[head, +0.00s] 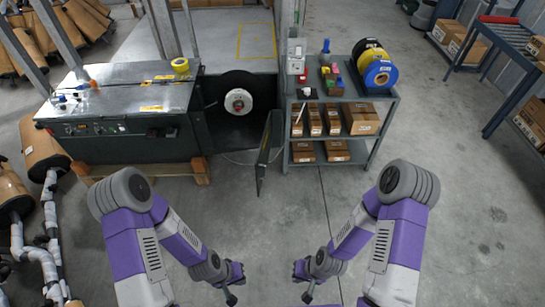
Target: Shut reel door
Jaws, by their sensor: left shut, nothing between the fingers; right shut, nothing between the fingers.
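The reel door (266,152) is a dark panel standing swung open at the right end of the strapping machine (125,118). The open compartment behind it shows a reel (238,101) with a white hub on a dark disc. My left gripper (231,299) is low in the picture, left of centre, shut and empty. My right gripper (308,296) is low in the picture, right of centre, shut and empty. Both are well in front of the door and touch nothing.
A grey shelf unit (343,97) with boxes and coloured reels stands close to the right of the open door. Mufflers and pipes (45,165) lie at the left. A blue roller table (505,40) is at the far right. The floor in front of the door is clear.

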